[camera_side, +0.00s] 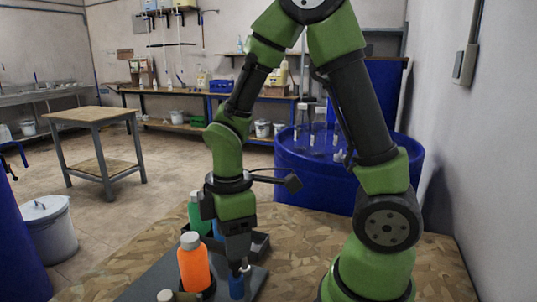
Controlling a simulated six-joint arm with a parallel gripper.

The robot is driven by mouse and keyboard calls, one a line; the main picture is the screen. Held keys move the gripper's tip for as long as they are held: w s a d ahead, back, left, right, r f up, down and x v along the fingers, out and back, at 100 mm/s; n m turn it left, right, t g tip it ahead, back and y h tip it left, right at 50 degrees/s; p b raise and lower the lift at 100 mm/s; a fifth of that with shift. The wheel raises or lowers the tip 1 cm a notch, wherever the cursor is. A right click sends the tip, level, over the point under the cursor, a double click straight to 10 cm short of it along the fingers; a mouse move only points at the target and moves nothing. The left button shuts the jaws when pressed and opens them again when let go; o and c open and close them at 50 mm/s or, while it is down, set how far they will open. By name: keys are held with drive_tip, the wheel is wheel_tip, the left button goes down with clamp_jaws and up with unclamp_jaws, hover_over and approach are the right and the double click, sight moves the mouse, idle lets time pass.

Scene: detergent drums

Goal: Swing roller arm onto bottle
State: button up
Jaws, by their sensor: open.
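An orange bottle (194,265) with a white cap stands upright on a dark flat plate (150,283). My gripper (237,269) points down just right of the bottle, and its jaws are open. A small blue cylinder (237,288) stands directly below the fingertips; I cannot tell whether they touch it or whether it belongs to the roller arm. A short metal pin with a pale end (246,269) is beside the fingertips. The roller arm cannot be made out clearly. A green bottle (196,213) with a white cap stands behind, partly hidden by my arm.
A dark tray (260,245) lies behind my gripper. Another white cap (165,295) shows at the bottom edge. A large blue drum (305,180) stands behind the patterned table (300,240). The table right of the plate is bare up to my base.

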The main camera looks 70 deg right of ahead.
drive_tip(key=shift+f, duration=0.65)
drive_tip(key=s+a+r+m+t+y, duration=0.1)
drive_tip(key=s+r+m+t, duration=0.2)
drive_tip(key=r+m, duration=0.3)
drive_tip(key=s+a+r+m+t+y, duration=0.1)
drive_tip(key=s+r+m+t, duration=0.3)
drive_tip(key=r+m, duration=0.3)
drive_tip(key=shift+s+a+r, duration=0.2)
drive_tip(key=shift+a+r, duration=0.05)
drive_tip(key=shift+r, duration=1.7)
drive_tip(key=m+g+h, duration=0.2)
drive_tip(key=m+g, duration=0.5)
drive_tip(key=m, duration=0.4)
hover_over(240, 264)
drive_tip(key=w, duration=0.1)
wheel_tip(240, 264, down, 10)
drive_tip(key=r, duration=0.1)
drive_tip(key=f, duration=1)
drive_tip(key=shift+w+d+f, duration=0.15)
drive_tip(key=shift+d+f, duration=0.05)
drive_tip(key=shift+f, duration=0.1)
